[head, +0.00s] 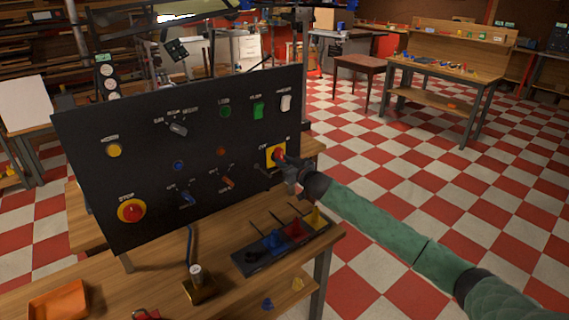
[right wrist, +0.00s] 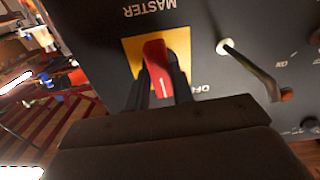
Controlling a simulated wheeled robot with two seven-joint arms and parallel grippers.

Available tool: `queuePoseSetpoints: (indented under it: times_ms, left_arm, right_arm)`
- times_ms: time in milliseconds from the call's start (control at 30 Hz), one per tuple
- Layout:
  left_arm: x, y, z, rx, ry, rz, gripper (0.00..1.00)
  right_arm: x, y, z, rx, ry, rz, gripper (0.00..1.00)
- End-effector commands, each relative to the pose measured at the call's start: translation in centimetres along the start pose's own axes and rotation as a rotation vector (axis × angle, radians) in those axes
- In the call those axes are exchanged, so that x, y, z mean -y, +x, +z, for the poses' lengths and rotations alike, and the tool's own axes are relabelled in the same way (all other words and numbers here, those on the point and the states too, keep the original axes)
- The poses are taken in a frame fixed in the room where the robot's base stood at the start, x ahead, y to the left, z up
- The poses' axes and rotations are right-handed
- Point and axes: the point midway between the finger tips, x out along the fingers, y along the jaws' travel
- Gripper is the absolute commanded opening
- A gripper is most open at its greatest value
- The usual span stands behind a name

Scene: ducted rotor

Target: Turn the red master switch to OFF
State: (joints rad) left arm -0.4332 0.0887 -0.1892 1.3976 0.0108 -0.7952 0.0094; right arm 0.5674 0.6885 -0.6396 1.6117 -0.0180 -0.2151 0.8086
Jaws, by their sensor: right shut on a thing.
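The red master switch (head: 279,153) sits on a yellow plate at the right end of the black control panel (head: 150,150). In the right wrist view the red handle (right wrist: 156,62) stands nearly upright, slightly tilted, with a white mark near its lower end. That view is upside down, with MASTER lettering above the yellow plate (right wrist: 179,42) and OFF lettering at its lower right. My right gripper (head: 287,163) is shut on the handle, and its dark fingers (right wrist: 160,85) lie on both sides of it. My left gripper is not in view.
A lever with a pale knob (right wrist: 224,46) stands beside the switch. A red stop button (head: 131,211) and several other switches are on the panel. Below are a dark tray (head: 247,264) with coloured pieces, a brass block (head: 199,290) and an orange bin (head: 58,300) on the bench.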

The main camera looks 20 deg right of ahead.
Motion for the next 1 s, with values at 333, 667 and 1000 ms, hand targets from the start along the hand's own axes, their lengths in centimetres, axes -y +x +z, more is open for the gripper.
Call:
queuePoseSetpoints:
  times_ms: [333,667,1000]
  left_arm:
    - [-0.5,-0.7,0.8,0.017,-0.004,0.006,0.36]
    - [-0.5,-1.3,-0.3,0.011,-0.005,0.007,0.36]
    - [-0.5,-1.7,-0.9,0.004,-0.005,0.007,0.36]
  right_arm:
    - [-0.1,0.0,0.0,0.000,-0.327,0.001,0.01]
    - [-0.1,0.0,-0.1,0.000,-0.584,0.001,0.01]
    - [-0.1,0.0,-0.1,-0.001,-0.720,0.001,0.01]
